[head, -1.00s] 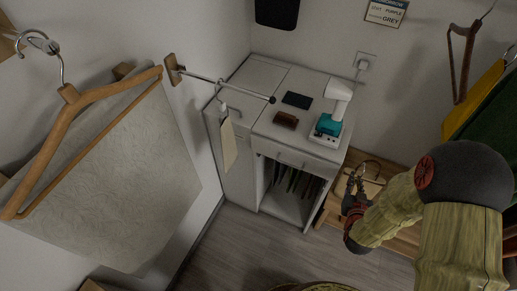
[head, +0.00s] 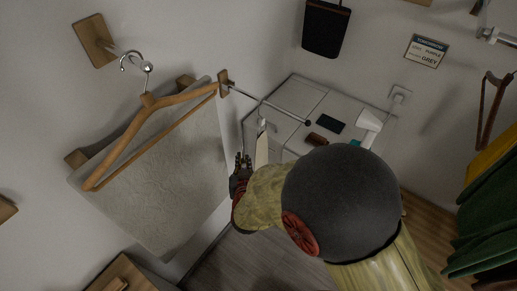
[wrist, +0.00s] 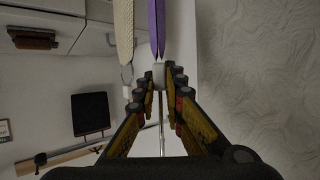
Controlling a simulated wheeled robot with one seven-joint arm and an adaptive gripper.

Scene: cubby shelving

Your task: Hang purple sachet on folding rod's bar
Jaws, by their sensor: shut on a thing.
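The folding rod (head: 270,105) sticks out from the wall, with a dark knob at its free end. A cream sachet (head: 262,150) hangs from its bar. In the wrist view the cream sachet (wrist: 124,28) has a ring at its end. The purple sachet (wrist: 157,28) shows there as a narrow purple strip beside the cream one. My gripper (wrist: 158,76) is shut on the pale tab at the purple sachet's end. A thin metal bar (wrist: 161,112) lies beyond the fingers. In the head view my gripper (head: 243,163) is left of the cream sachet; the purple sachet is not discernible there.
A grey cloth (head: 160,165) and a wooden hanger (head: 150,112) are close on the left. A cabinet (head: 300,98) under the rod carries a brown wallet (head: 316,139) and a dark flat item (head: 331,124). A sign (head: 426,51) is on the wall.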

